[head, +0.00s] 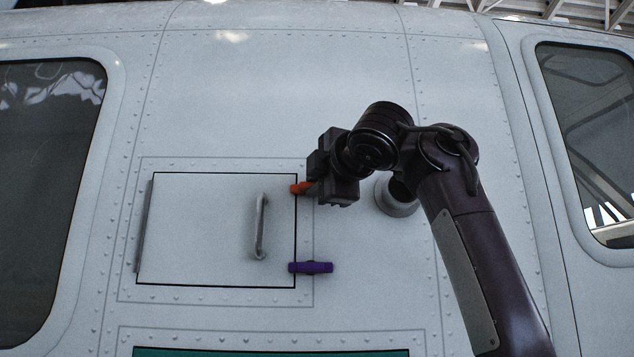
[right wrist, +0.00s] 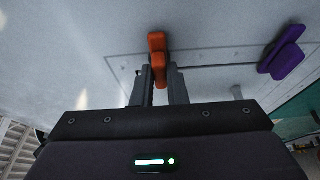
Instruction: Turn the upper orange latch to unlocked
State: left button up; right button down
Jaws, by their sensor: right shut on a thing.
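The upper orange latch (head: 300,188) sits at the upper right edge of a square hatch door (head: 200,230) on the white fuselage. It shows partly in the head view, the rest hidden behind my right gripper (head: 316,186). In the right wrist view the orange latch (right wrist: 157,45) stands between the two fingers of my right gripper (right wrist: 159,85), which are shut on it. A purple latch (head: 311,267) lies level across the door's lower right edge, and it also shows in the right wrist view (right wrist: 284,52). My left gripper is not in view.
A grey vertical handle (head: 260,226) is on the door, left of the latches. A round grey fitting (head: 397,196) protrudes from the fuselage behind my right arm. Dark windows lie at the left (head: 48,190) and right (head: 590,130). A green panel (head: 270,352) shows below the door.

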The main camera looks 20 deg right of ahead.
jog(key=m+t+h+b, duration=0.1)
jog(key=m, duration=0.4)
jog(key=m+t+h+b, duration=0.1)
jog(key=m+b, duration=0.1)
jog(key=m, duration=0.3)
jog(key=m+t+h+b, duration=0.1)
jog(key=m+t+h, duration=0.1)
jog(key=m, duration=0.3)
jog(key=shift+a+f, duration=0.1)
jog(key=shift+a, duration=0.2)
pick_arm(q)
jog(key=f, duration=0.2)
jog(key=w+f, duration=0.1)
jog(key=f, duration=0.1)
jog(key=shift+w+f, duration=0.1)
pick_arm(e)
jog(key=m+h, duration=0.2)
jog(key=m, duration=0.1)
jog(key=m+h, duration=0.2)
jog(key=m, duration=0.2)
jog(key=shift+m, duration=0.4)
jog(key=c, duration=1.7)
grip_release()
jog(key=shift+w, duration=0.15)
jog(key=shift+o, duration=1.3)
jog(key=shift+f, duration=0.1)
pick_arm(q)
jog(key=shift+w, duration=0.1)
pick_arm(e)
jog(key=shift+w, duration=0.2)
